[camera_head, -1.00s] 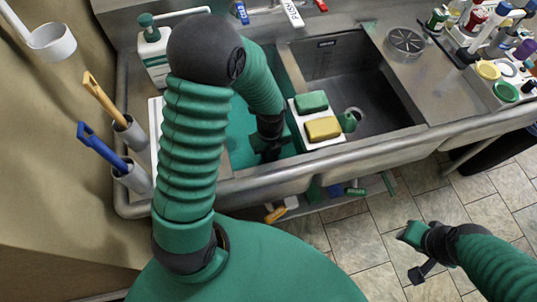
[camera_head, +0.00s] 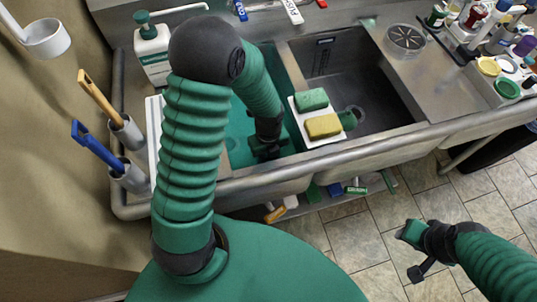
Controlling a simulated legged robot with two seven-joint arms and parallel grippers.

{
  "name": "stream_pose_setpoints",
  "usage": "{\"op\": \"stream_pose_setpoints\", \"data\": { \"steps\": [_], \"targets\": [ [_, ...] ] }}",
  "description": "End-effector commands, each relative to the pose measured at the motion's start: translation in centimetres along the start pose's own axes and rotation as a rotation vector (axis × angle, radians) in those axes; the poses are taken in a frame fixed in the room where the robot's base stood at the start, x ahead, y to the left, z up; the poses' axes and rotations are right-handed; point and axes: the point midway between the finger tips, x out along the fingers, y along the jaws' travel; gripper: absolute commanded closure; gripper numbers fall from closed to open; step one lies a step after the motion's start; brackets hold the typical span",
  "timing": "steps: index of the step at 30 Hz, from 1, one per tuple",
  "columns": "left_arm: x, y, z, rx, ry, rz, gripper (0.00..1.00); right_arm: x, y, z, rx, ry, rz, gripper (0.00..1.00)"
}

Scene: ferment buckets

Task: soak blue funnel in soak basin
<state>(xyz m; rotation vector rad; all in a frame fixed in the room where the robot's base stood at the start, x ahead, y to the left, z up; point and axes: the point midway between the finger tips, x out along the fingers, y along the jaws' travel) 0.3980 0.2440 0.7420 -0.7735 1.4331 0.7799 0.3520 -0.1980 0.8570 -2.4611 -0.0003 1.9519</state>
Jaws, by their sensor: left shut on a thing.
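My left arm reaches over the front rail into the green-lined left sink compartment, which looks like the soak basin (camera_head: 238,131). My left gripper (camera_head: 264,151) is low inside it, near its front. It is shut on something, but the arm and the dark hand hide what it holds. I cannot make out the blue funnel anywhere in view. My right gripper (camera_head: 409,244) hangs over the tiled floor, apart from the sink. Whether its fingers are open or shut is unclear.
A soap bottle (camera_head: 153,50) stands behind left. Brushes stand in holders (camera_head: 126,133) at left. Bottles and jars crowd the right.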

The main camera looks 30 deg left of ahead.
Motion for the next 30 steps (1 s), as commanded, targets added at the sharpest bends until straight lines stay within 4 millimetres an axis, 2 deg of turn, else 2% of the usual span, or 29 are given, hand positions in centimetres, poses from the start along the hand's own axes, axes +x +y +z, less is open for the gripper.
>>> {"op": "stream_pose_setpoints", "data": {
  "steps": [16,17,21,22,29,30],
  "targets": [
    [0.87,0.01,0.0,0.0,0.0,0.001,1.0,0.39,0.0,0.09,0.0,0.0,0.0,0.64],
    [0.84,0.01,0.01,0.0,0.0,0.0,0.71,0.36,0.0,0.08,0.0,0.0,0.0,0.64],
    [0.82,0.01,0.01,0.0,0.0,0.0,0.52,0.35,0.0,0.08,0.0,0.0,0.0,0.64],
    [0.82,0.01,0.01,0.0,0.0,0.0,0.48,0.35,-0.01,0.08,0.0,0.0,0.0,0.64],
    [0.81,0.0,0.01,0.0,0.0,0.0,0.48,0.35,-0.01,0.08,0.0,0.0,0.0,0.64],
    [0.81,0.01,0.0,0.0,0.0,0.0,0.43,0.35,-0.01,0.08,0.0,0.0,0.0,0.64]
  ]
}}
